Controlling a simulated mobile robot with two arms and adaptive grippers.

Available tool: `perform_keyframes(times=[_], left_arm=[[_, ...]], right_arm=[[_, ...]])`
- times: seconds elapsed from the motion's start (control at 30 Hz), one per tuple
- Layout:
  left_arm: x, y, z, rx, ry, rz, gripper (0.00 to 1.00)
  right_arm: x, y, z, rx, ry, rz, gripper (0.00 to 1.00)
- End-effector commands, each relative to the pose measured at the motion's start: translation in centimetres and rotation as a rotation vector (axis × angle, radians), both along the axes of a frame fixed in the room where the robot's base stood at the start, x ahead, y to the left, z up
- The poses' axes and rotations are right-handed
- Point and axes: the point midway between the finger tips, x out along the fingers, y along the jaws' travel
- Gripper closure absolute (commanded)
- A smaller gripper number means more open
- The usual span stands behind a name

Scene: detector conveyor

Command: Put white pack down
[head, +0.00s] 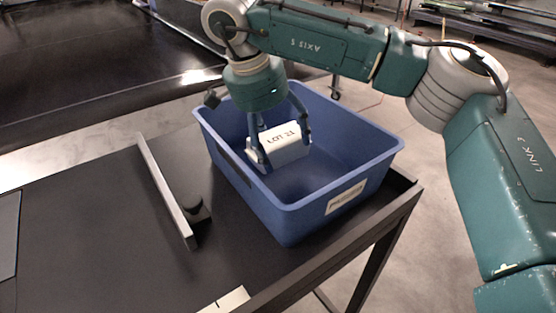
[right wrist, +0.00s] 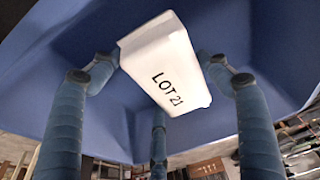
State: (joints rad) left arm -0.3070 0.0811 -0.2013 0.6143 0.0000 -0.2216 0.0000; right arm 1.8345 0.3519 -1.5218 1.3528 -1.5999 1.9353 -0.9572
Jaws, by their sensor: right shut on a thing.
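The white pack (head: 284,143) bears the print "LOT 21". It is between the fingers of my right gripper (head: 279,144), which is shut on it. In the head view the pack is inside the blue bin's opening, and I cannot tell whether it touches the floor. The blue bin (head: 290,226) stands at the table's right corner. In the right wrist view the pack (right wrist: 165,65) is gripped at its sides by the fingers, with blue bin walls around it. My left gripper is not in view.
A white label (head: 226,301) lies near the front edge. The bin's right part is empty. Concrete floor (head: 450,240) lies beyond the table.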

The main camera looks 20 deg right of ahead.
Motion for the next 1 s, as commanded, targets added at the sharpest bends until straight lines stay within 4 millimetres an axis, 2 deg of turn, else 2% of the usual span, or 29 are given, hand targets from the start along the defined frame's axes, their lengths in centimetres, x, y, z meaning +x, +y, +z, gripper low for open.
perform_keyframes(times=[0.03, 0.17, 0.27, 0.5, 0.63, 0.9, 0.93, 1.0], left_arm=[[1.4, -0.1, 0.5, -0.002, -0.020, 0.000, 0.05], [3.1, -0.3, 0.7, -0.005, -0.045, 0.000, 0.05], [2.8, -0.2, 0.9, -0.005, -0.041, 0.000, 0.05], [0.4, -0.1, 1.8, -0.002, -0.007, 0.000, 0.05], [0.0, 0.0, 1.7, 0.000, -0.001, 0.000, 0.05], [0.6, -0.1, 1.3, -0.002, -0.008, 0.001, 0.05], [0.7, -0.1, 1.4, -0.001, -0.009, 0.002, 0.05], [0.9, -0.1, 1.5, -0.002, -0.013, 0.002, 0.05]], right_arm=[[0.0, 0.0, -0.3, -0.002, 0.000, 0.001, 0.67], [0.0, 0.0, -1.2, 0.000, -0.002, 0.001, 0.67], [0.0, 0.0, -1.9, -0.001, 0.000, 0.000, 0.67], [0.0, 0.0, -5.1, 0.000, 0.000, 0.000, 0.67], [0.0, 0.0, -5.5, 0.000, -0.003, 0.000, 0.67], [0.0, 0.0, -6.0, 0.000, -0.002, 0.001, 0.67], [0.0, 0.0, -6.0, 0.000, 0.000, 0.000, 0.18], [0.0, 0.0, -5.9, 0.000, 0.000, 0.000, 0.16]])
